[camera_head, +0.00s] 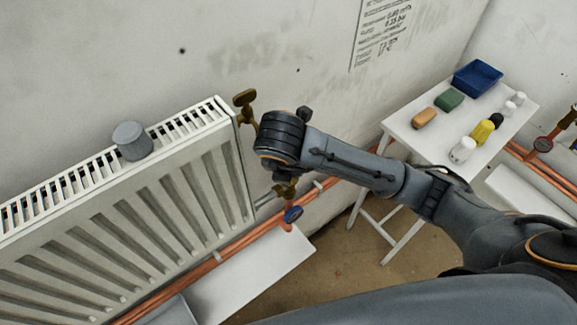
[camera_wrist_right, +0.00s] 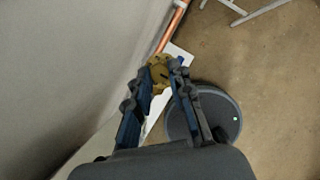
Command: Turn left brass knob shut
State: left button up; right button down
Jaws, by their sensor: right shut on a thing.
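My right arm reaches in from the right in the head view, its wrist beside the end of the white radiator (camera_head: 230,135). In the right wrist view my right gripper (camera_wrist_right: 160,78) is shut on a brass knob (camera_wrist_right: 158,68), which sits between the fingertips. In the head view a brass fitting (camera_head: 285,190) shows just below my wrist, above a blue round part (camera_head: 292,214) on the copper pipe. The wrist hides the fingers there. Another brass piece (camera_head: 244,97) stands at the radiator's top corner. My left gripper is not in view.
A grey cylinder (camera_head: 132,140) stands on the radiator. Copper pipes (camera_head: 240,243) run low along the wall, above a white panel (camera_head: 255,278). A white table (camera_head: 405,133) at right holds a blue tray (camera_head: 477,78) and several small objects.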

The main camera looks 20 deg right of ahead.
dwell(0.3)
jog(key=c, duration=1.2)
grip_release()
jog(key=shift+r, duration=0.1)
jog(key=shift+s+a+r, duration=0.1)
jog(key=shift+a+r, duration=0.15)
jog(key=shift+r, duration=0.65)
jog(key=v, duration=1)
jog(key=shift+s+d, duration=0.1)
jog(key=shift+s, duration=0.15)
jog(key=shift+f, duration=0.15)
